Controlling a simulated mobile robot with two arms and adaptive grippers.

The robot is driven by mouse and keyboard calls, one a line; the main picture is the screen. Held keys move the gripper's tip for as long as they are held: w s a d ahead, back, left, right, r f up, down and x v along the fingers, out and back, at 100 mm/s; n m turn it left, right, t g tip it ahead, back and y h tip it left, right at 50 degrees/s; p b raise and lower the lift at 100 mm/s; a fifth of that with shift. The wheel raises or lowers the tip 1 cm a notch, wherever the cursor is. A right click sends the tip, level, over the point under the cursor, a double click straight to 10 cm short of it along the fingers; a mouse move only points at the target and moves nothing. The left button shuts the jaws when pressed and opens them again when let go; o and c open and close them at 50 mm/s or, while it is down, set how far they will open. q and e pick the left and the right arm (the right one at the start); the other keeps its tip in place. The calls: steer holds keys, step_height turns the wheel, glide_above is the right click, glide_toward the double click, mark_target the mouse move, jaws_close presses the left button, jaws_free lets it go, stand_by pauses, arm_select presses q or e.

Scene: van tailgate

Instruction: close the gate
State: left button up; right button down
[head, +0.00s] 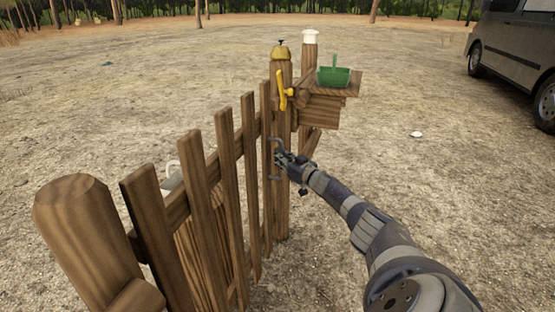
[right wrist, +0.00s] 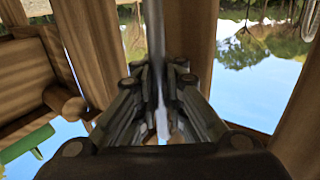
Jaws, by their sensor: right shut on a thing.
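The wooden picket gate (head: 226,170) runs from the thick near post (head: 85,235) at the lower left to the far post (head: 282,150). Its free end is beside the far post; I cannot tell whether a gap remains between them. A grey metal pull handle (head: 271,158) is on the gate's end. My right gripper (head: 283,160) is shut on this handle. In the right wrist view, the handle bar (right wrist: 155,50) runs between the closed fingers (right wrist: 160,95). A yellow latch lever (head: 283,90) is near the far post's top. My left gripper is not in view.
A wooden shelf (head: 345,88) beside the far post holds a green container (head: 333,76). A brass bell (head: 281,52) tops the post. A white-capped post (head: 310,45) stands behind. A van (head: 515,50) is parked at the right. Open gravel surrounds the gate.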

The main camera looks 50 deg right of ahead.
steer(key=shift+w+a+f, duration=0.15)
steer(key=shift+a, duration=0.15)
steer(key=c, duration=1.7)
jaws_free()
steer(key=shift+a, duration=0.1)
steer(key=shift+o, duration=0.2)
steer(key=v, duration=1.2)
